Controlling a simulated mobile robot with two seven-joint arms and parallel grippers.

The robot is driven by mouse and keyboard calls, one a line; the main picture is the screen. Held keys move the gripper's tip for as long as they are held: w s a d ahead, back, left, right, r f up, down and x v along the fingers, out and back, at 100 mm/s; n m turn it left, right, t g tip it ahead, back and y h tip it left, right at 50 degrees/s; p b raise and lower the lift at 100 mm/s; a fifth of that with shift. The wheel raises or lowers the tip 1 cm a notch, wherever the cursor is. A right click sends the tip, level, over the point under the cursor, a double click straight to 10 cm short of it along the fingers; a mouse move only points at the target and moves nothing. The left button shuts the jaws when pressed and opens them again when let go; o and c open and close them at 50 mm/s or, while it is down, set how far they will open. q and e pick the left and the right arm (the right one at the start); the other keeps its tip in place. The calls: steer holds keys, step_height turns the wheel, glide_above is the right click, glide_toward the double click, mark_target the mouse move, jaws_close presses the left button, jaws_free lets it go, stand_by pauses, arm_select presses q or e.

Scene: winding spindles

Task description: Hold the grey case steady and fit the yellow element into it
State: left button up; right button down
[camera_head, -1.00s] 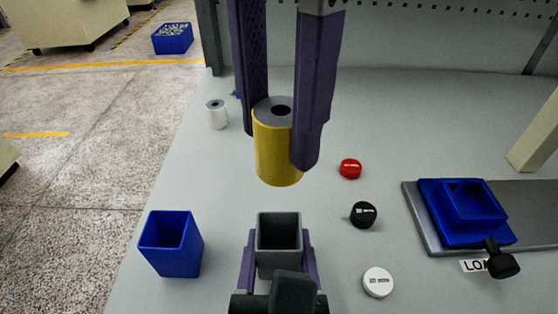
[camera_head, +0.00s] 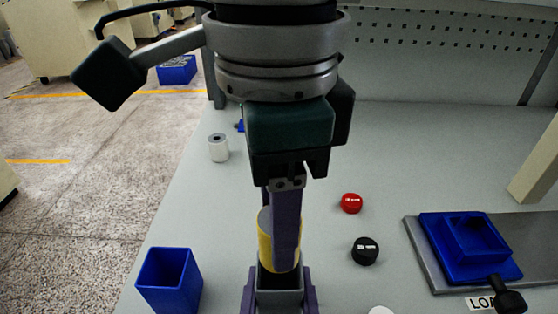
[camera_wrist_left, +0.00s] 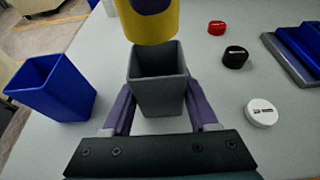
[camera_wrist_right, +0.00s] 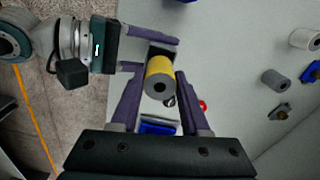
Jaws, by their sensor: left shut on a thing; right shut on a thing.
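The grey case (camera_head: 278,298) stands upright, open end up, at the bottom of the head view. My left gripper (camera_head: 279,285) is shut on its sides; in the left wrist view the case (camera_wrist_left: 158,95) sits between the fingers. The yellow element (camera_head: 265,235) is a cylinder with a grey top and a hole. My right gripper (camera_head: 281,258) is shut on it from above. In the left wrist view the yellow element (camera_wrist_left: 150,25) hangs over the far part of the case's open mouth, its lower end apparently above the rim. The right finger hides part of it in the head view.
A blue bin (camera_head: 168,280) stands left of the case. Red (camera_head: 351,203) and black (camera_head: 365,251) caps lie to the right, with a white cap (camera_wrist_left: 262,112) nearer. A blue fixture (camera_head: 468,247) sits on a plate farther right. A white cylinder (camera_head: 218,148) stands back left.

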steer(key=shift+f, duration=1.6)
steer(key=shift+f, duration=0.3)
steer(key=shift+f, duration=0.3)
steer(key=shift+c, duration=1.9)
jaws_free()
steer(key=shift+r, duration=0.1)
step_height(320, 180, up, 13)
steer(key=shift+r, duration=0.1)
